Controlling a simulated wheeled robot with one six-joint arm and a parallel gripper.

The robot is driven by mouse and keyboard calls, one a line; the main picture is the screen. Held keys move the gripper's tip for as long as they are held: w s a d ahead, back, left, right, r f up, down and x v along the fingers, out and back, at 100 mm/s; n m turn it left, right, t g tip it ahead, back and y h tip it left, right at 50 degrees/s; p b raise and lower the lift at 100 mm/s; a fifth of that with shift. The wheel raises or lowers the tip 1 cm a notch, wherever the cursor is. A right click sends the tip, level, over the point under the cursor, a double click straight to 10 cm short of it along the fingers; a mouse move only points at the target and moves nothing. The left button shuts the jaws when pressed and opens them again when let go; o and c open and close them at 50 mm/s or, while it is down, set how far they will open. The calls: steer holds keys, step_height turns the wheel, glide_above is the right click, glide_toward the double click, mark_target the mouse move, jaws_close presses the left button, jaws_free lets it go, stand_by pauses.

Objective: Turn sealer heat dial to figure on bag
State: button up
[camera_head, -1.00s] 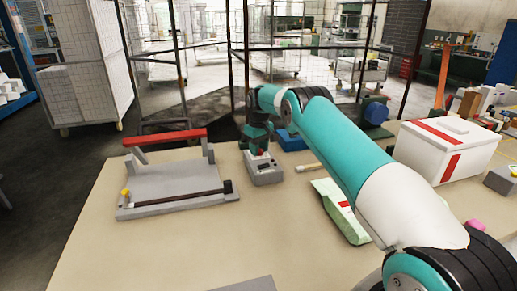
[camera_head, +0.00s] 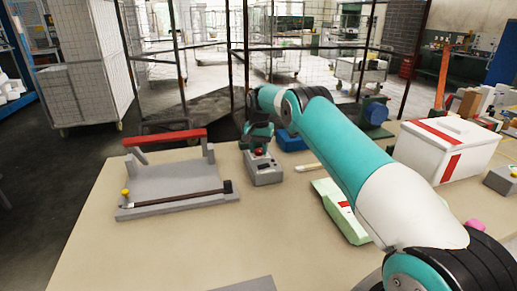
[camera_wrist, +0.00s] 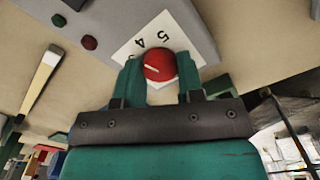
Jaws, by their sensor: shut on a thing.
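The heat dial is a red round knob (camera_wrist: 159,66) with a white pointer line, on a white scale plate (camera_wrist: 176,32). The figures 4 and 5 show on the plate; other figures are hidden. My gripper (camera_wrist: 160,76) is shut on the knob, a finger on each side. The grey control box (camera_head: 264,172) carrying the dial stands on the table, with my gripper (camera_head: 259,151) over it. The sealer (camera_head: 175,182) with a raised red arm stands to its left.
A white box with red stripes (camera_head: 440,158) stands at the right. A blue item (camera_head: 292,141) is behind the control box, and a pale stick (camera_head: 307,168) lies beside it. The table front (camera_head: 150,255) is mostly clear.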

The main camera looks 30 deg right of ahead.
mark_target(259, 150)
steer(key=shift+m, duration=1.4)
steer(key=o, duration=0.9)
step_height(259, 150, up, 18)
steer(key=p, duration=0.2)
steer(key=shift+f+p, duration=0.25)
steer(key=shift+p, duration=0.15)
